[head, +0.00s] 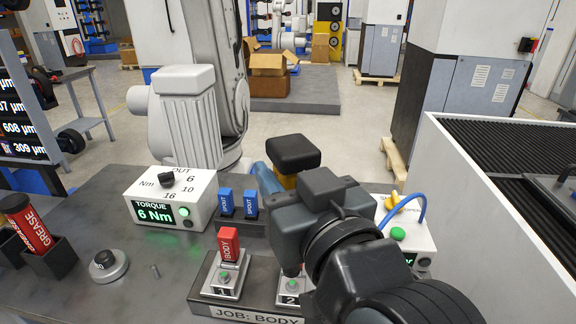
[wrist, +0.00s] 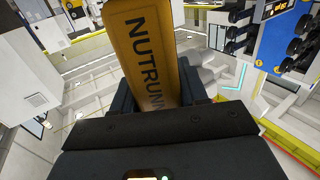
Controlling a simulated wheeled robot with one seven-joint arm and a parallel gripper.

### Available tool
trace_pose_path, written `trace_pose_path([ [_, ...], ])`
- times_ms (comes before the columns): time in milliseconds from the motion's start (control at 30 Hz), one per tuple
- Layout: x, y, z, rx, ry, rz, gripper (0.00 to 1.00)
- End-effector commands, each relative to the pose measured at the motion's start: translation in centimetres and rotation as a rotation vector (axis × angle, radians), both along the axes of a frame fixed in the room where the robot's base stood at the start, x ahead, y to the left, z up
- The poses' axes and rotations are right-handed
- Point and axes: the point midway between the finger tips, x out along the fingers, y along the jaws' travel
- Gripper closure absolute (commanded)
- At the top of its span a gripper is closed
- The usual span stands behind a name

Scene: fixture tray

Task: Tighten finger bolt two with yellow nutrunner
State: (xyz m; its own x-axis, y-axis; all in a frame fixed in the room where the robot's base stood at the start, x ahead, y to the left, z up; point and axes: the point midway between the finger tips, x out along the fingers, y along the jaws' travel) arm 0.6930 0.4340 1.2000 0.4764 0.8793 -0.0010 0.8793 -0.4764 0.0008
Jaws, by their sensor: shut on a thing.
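My gripper (wrist: 155,92) is shut on the yellow nutrunner (wrist: 146,55), whose lettering is partly cut off in the wrist view. In the head view, the nutrunner's black cap (head: 293,153) and a strip of its yellow body (head: 287,182) show beside my gripper (head: 318,192). The fixture tray (head: 208,297) is marked JOB: BODY. Station 1 (head: 222,285) holds a red finger marked BODY (head: 228,246). Station 2 (head: 290,297) is partly hidden by my arm. A dark tip stands just above it; whether it touches the bolt, I cannot tell.
A torque box (head: 172,200) reads 6 Nm. Two blue SPOUT fingers (head: 238,203) stand in a rack behind the tray. A white box (head: 408,236) with a yellow handle and blue hose is right of my arm. A grease tube (head: 27,224) and round knob (head: 106,263) sit left.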

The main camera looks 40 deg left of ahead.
Motion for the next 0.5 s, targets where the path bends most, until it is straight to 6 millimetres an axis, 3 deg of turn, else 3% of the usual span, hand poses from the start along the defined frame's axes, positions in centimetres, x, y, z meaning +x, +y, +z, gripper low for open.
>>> trace_pose_path([
  [500,-2.7,-1.7,1.9,0.004,-0.002,0.000,0.94],
])
